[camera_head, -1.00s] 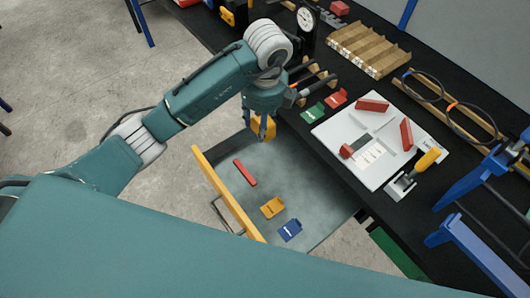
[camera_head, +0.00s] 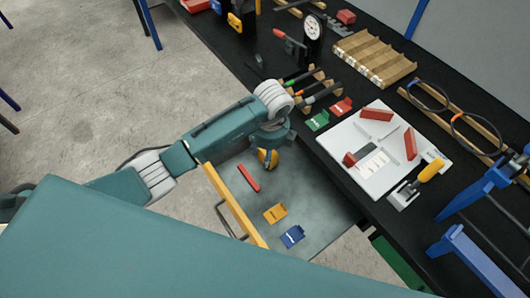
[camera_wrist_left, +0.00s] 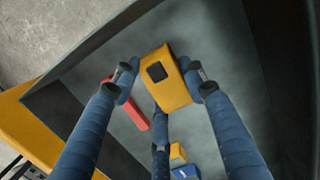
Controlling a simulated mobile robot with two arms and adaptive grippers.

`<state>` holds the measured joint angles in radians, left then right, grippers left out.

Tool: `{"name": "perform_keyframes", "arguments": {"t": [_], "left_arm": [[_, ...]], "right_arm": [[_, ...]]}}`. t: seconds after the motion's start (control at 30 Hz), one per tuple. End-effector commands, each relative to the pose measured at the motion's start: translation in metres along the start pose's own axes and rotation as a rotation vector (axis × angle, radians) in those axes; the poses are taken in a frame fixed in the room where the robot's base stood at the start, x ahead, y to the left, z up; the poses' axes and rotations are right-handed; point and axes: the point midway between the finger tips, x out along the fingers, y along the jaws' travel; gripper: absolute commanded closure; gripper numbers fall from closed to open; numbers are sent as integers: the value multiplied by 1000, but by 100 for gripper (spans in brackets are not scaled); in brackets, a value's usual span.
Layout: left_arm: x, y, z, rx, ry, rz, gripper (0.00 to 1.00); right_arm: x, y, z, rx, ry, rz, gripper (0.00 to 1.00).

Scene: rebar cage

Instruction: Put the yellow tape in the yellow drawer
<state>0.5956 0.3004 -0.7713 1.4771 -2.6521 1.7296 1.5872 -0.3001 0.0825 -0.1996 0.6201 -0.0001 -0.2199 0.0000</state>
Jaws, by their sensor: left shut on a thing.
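My left gripper (camera_wrist_left: 160,85) is shut on the yellow tape (camera_wrist_left: 172,92), a yellow block with a dark square on one face. It also shows in the head view (camera_head: 268,158), partly hidden under my left wrist. The tape is held over the inside of the open yellow drawer (camera_head: 232,205), near the drawer's back end in the head view. I cannot tell if it touches the drawer floor. My right gripper is not in view.
The drawer holds a red bar (camera_head: 248,178), a small yellow piece (camera_head: 275,213) and a blue piece (camera_head: 292,236). Bare grey floor shows between them. The black bench (camera_head: 345,185) lies right of the drawer, with a white board (camera_head: 385,185) on it.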

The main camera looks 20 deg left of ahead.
Motion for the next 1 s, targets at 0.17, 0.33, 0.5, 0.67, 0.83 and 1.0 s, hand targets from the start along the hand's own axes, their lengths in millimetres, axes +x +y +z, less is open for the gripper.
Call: {"name": "perform_keyframes", "arguments": {"t": [0.17, 0.33, 0.5, 0.67, 0.83, 1.0], "left_arm": [[2, 0, 0, 0, 0, 0, 52], [2, 0, 0, 0, 0, 0, 39], [1, 0, 0, -1, 0, 0, 39], [-9, -1, 1, 0, -2, -3, 39], [-41, -2, 2, 0, -4, -5, 39], [-79, -2, 2, -1, -4, -6, 39]], "right_arm": [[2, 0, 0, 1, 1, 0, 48], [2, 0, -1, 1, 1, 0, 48], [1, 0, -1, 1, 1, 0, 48], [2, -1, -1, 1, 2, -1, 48], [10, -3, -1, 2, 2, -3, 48], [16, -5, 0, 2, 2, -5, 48]]}}
